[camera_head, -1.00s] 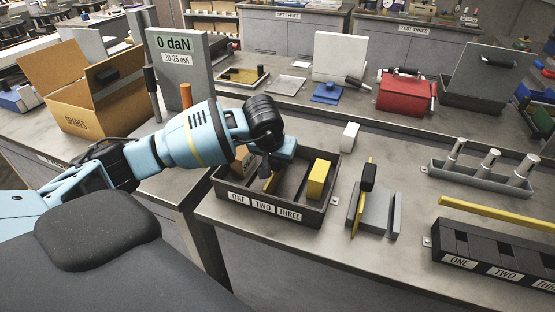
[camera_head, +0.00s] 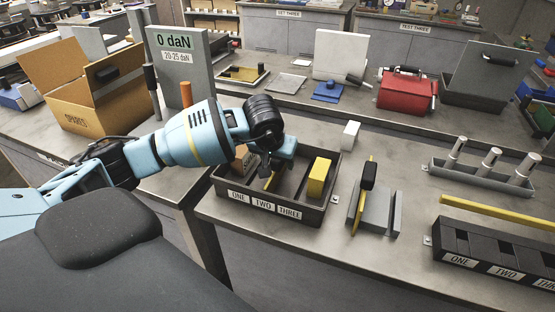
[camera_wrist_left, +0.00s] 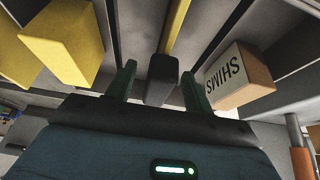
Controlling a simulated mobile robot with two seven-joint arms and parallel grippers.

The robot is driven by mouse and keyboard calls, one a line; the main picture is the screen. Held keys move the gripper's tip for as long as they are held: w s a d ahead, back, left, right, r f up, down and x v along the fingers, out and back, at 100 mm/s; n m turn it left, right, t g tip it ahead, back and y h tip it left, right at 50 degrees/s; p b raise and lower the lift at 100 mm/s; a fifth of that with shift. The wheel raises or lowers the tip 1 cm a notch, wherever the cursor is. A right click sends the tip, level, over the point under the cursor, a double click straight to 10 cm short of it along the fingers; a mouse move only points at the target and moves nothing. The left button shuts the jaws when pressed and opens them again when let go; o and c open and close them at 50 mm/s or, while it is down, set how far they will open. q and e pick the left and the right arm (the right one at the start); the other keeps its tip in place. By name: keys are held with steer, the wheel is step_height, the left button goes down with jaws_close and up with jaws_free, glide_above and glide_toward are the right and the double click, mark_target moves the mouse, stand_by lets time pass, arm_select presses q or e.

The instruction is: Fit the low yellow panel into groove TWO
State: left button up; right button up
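My left gripper (camera_head: 268,172) reaches down into the dark tray (camera_head: 315,218) labelled ONE, TWO, THREE. In the left wrist view its two green fingers (camera_wrist_left: 160,85) are open, with the black handle (camera_wrist_left: 161,78) of a thin yellow panel (camera_wrist_left: 177,25) between them and gaps at both sides. The panel (camera_head: 271,183) is mostly hidden in the head view. Another yellow panel (camera_head: 358,209) with a black grip stands upright at a grey slotted block (camera_head: 379,210). The black grooved fixture (camera_head: 450,243) at the right is also labelled ONE, TWO, THREE. The right gripper is not in view.
The tray also holds a yellow block (camera_head: 318,178) and a SHIMS box (camera_wrist_left: 238,76). A yellow bar (camera_head: 500,214) lies behind the black fixture. A grey holder (camera_head: 478,181) carries metal cylinders. A white block (camera_head: 350,135) stands behind the tray.

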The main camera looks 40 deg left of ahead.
arm_select(q)
steer(key=v, duration=0.8)
steer(key=shift+f, duration=0.1)
stand_by(0.3)
